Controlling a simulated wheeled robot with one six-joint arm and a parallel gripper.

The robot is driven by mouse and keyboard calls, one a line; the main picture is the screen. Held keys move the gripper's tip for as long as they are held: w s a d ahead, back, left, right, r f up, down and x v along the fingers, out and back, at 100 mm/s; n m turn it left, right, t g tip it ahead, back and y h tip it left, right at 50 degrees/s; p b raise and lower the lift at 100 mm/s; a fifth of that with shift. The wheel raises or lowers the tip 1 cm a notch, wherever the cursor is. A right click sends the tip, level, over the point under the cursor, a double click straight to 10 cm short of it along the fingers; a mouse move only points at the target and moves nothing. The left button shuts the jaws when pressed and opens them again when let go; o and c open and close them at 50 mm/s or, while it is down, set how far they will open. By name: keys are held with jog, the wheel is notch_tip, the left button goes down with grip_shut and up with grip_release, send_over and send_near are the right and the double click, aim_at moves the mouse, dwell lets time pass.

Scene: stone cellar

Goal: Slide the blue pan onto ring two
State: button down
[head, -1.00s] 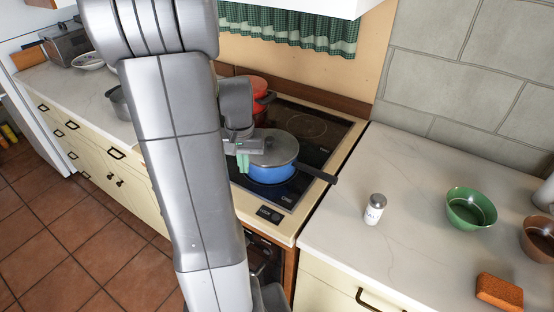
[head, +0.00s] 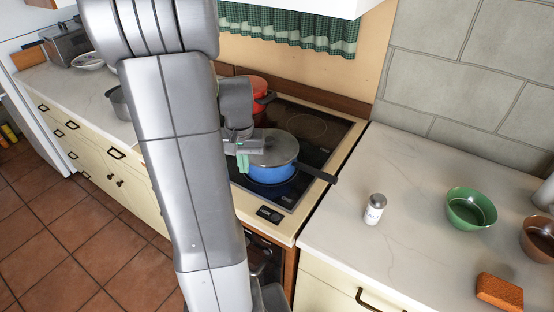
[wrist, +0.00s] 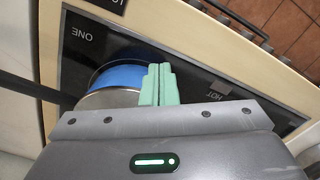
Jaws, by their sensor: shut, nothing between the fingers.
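The blue pan (head: 268,174) has a grey lid and a dark handle pointing right. It sits on the front part of the black glass cooktop (head: 335,135), and its blue side (wrist: 122,77) shows in the wrist view near the printed word ONE. My gripper (head: 243,163) is at the pan's left side, its green fingertips (wrist: 160,84) shut together and empty. I cannot tell whether they touch the pan. A bare ring (head: 306,124) shows at the back right of the cooktop; its label is too small to read.
A red pot (head: 256,88) stands at the back left of the cooktop. The right counter holds a white shaker (head: 375,209), a green bowl (head: 471,208), a brown bowl (head: 538,238) and an orange sponge (head: 499,291). My arm hides part of the left side.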

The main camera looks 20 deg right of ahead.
aim_at(255, 160)
jog(key=shift+f, duration=0.2)
jog(key=shift+f+b, duration=1.45)
jog(key=shift+f, duration=0.4)
jog(key=shift+w+d, duration=0.1)
jog(key=shift+w+d, duration=0.6)
jog(key=shift+d, duration=0.15)
jog(key=shift+d, duration=0.1)
jog(key=shift+w+d+p, duration=0.45)
jog(key=shift+w+d, duration=0.25)
jog(key=shift+d, duration=0.2)
